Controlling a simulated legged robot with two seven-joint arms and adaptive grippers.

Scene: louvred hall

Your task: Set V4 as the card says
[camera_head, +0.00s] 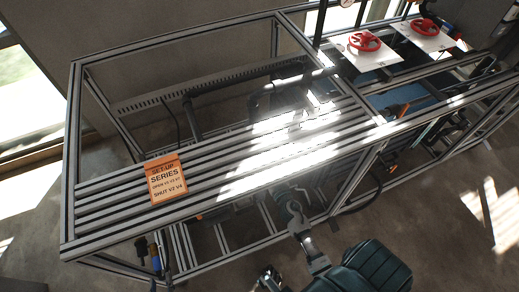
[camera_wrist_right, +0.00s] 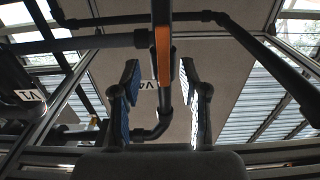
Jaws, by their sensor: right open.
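The orange card (camera_head: 166,178) lies on the slatted top in the head view. It reads "SET-UP SERIES", an OPEN line too small to read surely, and "SHUT V2 V4". In the right wrist view, a label reading V4 (camera_wrist_right: 147,86) is partly covered behind my fingers. An orange lever (camera_wrist_right: 162,55) stands upright there, looking in line with a dark vertical pipe. My right gripper (camera_wrist_right: 160,85) is open, its blue-padded fingers either side of the lever's line. I cannot tell whether they touch it. My left gripper (camera_head: 268,279) is at the bottom edge, its fingers unclear.
A label V1 (camera_wrist_right: 31,97) is on a dark body at left in the wrist view. Dark pipes (camera_wrist_right: 185,17) cross above and beside my fingers. Two red handwheels (camera_head: 364,41) (camera_head: 425,26) sit on white plates at the back right. Metal frame rails (camera_head: 110,243) surround the slatted top.

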